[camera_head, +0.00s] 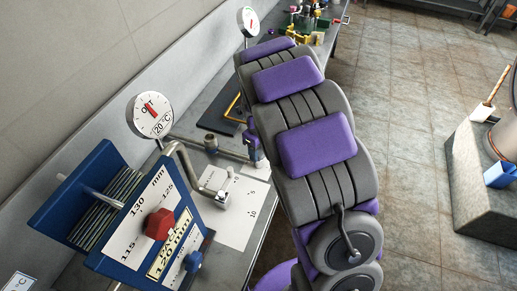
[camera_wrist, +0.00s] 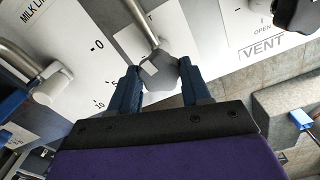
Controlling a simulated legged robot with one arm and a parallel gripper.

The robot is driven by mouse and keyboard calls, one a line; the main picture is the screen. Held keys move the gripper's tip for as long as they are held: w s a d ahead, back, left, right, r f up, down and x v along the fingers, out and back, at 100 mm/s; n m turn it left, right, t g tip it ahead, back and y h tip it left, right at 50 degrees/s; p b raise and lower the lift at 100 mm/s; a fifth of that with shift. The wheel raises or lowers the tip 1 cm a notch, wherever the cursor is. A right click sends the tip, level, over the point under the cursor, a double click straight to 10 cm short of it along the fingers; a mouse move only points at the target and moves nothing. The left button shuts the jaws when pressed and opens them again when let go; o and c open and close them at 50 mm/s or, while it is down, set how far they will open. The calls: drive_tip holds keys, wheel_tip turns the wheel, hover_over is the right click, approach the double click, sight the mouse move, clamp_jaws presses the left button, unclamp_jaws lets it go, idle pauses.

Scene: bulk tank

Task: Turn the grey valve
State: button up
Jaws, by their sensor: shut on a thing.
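The grey valve (camera_wrist: 155,54), a faceted grey knob with a pale patch on a metal stem, is in the upper middle of the wrist view. My gripper (camera_wrist: 160,73) has its two dark blue fingers on either side of the knob and is shut on it. White plates with printed marks lie behind the knob. In the head view my own purple and grey arm hides the gripper and this knob.
A bent metal pipe with a pale end (camera_head: 214,192) is left of my arm; its pale end (camera_wrist: 53,87) shows in the wrist view. A blue press (camera_head: 88,168) with a red knob (camera_head: 158,223) and a dial gauge (camera_head: 150,114) stand left. A black knob (camera_wrist: 297,13) is near a VENT label.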

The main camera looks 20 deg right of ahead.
drive_tip(key=shift+w+r+n+p, duration=0.15)
drive_tip(key=shift+w+n+p, duration=0.05)
drive_tip(key=shift+n+p, duration=0.15)
